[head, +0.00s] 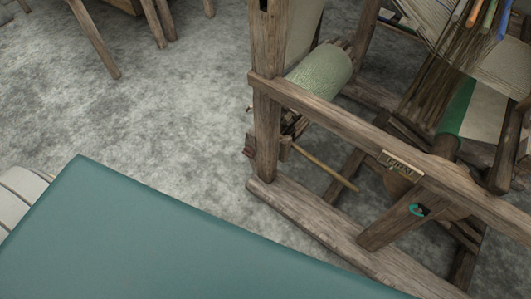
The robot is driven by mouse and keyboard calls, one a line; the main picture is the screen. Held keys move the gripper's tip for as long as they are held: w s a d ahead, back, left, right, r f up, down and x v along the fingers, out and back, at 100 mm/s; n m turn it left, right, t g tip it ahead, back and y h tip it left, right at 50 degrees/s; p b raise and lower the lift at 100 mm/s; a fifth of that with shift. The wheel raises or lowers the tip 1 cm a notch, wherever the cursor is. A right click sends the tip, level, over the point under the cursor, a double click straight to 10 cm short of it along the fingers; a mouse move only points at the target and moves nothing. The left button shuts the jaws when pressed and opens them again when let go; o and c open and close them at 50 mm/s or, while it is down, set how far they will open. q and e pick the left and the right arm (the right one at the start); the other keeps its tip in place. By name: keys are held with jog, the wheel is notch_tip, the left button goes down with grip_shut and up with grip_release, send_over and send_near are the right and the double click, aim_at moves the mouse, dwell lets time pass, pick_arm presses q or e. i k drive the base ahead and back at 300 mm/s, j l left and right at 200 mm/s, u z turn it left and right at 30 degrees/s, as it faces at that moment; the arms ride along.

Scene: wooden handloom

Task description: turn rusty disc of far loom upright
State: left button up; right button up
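A wooden loom (330,118) stands at the right, cut off by the top and right edges. A small brownish, rounded shape (398,184) sits below the label plate on its side beam, partly hidden behind a slanted brace; I cannot tell whether it is the rusty disc, nor how it is turned. A small teal ring-like thing (417,210) shows beside that brace. Neither of my grippers is in view.
A large flat teal surface (180,235) fills the lower left foreground. Wooden legs (95,38) of other furniture stand at the upper left. Grey floor (180,110) between is clear.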

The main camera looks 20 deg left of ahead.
aim_at(247, 150)
jog(key=j+z, duration=0.45)
jog(key=j, duration=0.35)
jog(key=j+z, duration=0.45)
jog(key=j, duration=0.35)
